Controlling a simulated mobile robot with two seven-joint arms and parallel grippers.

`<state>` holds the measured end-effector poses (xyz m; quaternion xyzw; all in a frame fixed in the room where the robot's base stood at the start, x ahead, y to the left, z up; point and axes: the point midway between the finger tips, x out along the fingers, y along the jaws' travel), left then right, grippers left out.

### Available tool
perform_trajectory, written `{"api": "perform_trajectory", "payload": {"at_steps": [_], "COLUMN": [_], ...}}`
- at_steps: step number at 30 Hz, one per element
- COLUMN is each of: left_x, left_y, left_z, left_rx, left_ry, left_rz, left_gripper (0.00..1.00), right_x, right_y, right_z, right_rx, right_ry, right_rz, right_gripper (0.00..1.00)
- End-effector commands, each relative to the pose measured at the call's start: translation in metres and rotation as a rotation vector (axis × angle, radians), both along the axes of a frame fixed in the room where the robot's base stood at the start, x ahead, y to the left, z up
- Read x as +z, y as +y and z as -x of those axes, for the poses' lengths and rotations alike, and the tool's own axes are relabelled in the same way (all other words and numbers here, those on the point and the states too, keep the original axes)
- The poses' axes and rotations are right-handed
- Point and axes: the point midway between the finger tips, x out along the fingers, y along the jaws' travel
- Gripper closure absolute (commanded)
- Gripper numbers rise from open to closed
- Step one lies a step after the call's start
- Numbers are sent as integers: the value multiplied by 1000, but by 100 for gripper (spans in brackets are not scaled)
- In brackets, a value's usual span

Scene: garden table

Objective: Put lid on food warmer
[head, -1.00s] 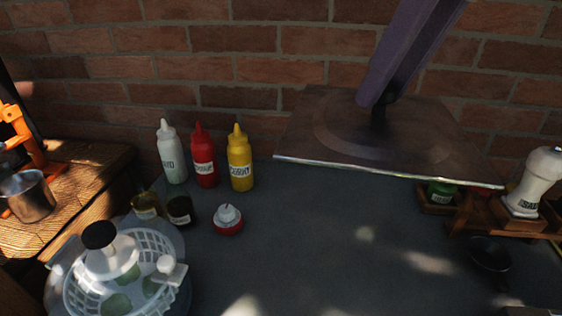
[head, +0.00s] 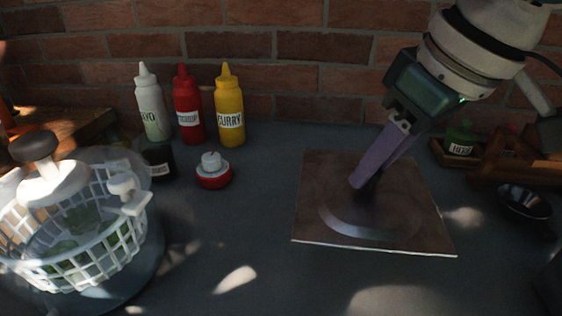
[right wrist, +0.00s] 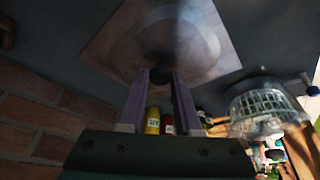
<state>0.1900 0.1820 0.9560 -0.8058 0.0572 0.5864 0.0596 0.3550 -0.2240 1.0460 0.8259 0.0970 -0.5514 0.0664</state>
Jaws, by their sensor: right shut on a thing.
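The lid (head: 410,220) is a square brown metal plate with a raised round centre. My right gripper (head: 364,184) comes down from the upper right and is shut on the knob at its middle. The lid is roughly level over the right-middle of the dark table; I cannot tell how far it is above the surface. In the right wrist view the lid (right wrist: 112,40) shows beyond the two purple fingers (right wrist: 161,77), with the dark knob between them. No food warmer can be made out. My left gripper is not in view.
A salad spinner (head: 85,265) stands at the left front. Mayo (head: 152,110), ketchup (head: 188,108) and curry (head: 229,112) bottles stand by the brick wall. A small red-and-white container (head: 213,172) is left of the lid. A black bowl (head: 525,203) is at the right.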

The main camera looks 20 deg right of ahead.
Motion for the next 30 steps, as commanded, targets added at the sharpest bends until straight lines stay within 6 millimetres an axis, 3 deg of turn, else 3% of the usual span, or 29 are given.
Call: {"api": "perform_trajectory", "payload": {"at_steps": [3,10,16,29,30], "left_x": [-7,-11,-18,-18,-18], "left_y": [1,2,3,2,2], "left_z": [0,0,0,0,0], "left_rx": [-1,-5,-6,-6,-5], "left_ry": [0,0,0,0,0], "left_rz": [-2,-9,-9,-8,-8], "left_gripper": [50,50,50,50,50], "right_x": [-29,-52,-83,-91,-93], "right_y": [0,0,0,0,0], "right_z": [0,0,0,0,0], "right_rx": [-1,0,-1,0,0], "right_ry": [0,-2,0,-2,0], "right_rz": [0,-1,0,0,0], "right_gripper": [100,100,100,100,66]}}
